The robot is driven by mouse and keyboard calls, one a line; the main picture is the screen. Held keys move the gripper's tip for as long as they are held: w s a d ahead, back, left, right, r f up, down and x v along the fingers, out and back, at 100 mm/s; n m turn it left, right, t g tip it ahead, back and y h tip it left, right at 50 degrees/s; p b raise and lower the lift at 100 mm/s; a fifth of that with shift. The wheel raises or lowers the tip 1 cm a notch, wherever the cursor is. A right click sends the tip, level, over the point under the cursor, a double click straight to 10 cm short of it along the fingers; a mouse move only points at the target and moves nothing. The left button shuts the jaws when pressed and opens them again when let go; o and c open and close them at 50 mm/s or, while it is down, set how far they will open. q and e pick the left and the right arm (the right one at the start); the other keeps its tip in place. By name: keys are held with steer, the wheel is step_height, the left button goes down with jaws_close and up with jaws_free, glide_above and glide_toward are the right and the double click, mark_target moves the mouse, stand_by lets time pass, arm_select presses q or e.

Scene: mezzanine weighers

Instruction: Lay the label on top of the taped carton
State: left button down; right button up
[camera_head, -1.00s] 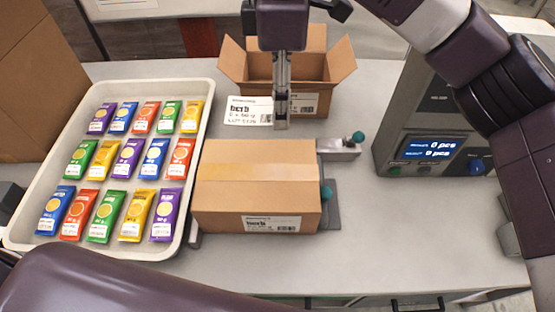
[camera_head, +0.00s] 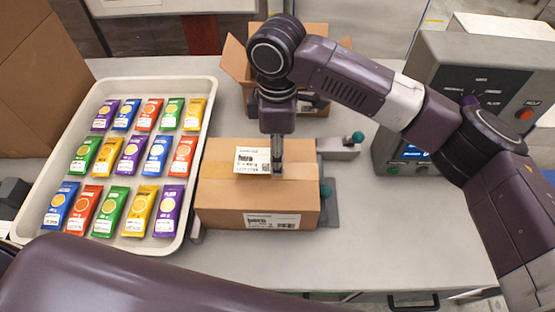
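The taped carton (camera_head: 222,195) is closed and sits at the middle of the table, with a barcode label on its front face. The loose white printed label (camera_head: 250,158) is over the carton's top, near its middle. My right gripper (camera_head: 277,167) points down over the carton, its narrow fingers shut on the label's right edge. I cannot tell whether the label touches the cardboard or is slightly above it. My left gripper is not in view; only my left arm shows along the bottom edge.
A white tray (camera_head: 209,128) with rows of colourful packets is close on the carton's left. An open carton (camera_head: 236,64) stands behind. A grey fixture with teal knobs (camera_head: 358,137) is at the carton's right. A weigher console (camera_head: 430,70) stands further right. The front right table is clear.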

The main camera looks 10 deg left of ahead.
step_height(320, 180, down, 4)
steer(key=shift+r+p, duration=0.25)
steer(key=shift+p, duration=0.15)
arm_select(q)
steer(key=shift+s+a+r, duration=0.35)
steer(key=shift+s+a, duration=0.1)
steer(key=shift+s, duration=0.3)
arm_select(e)
steer(key=shift+f, duration=0.3)
steer(key=o, duration=0.7)
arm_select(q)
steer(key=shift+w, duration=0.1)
arm_select(e)
steer(key=shift+o, duration=0.2)
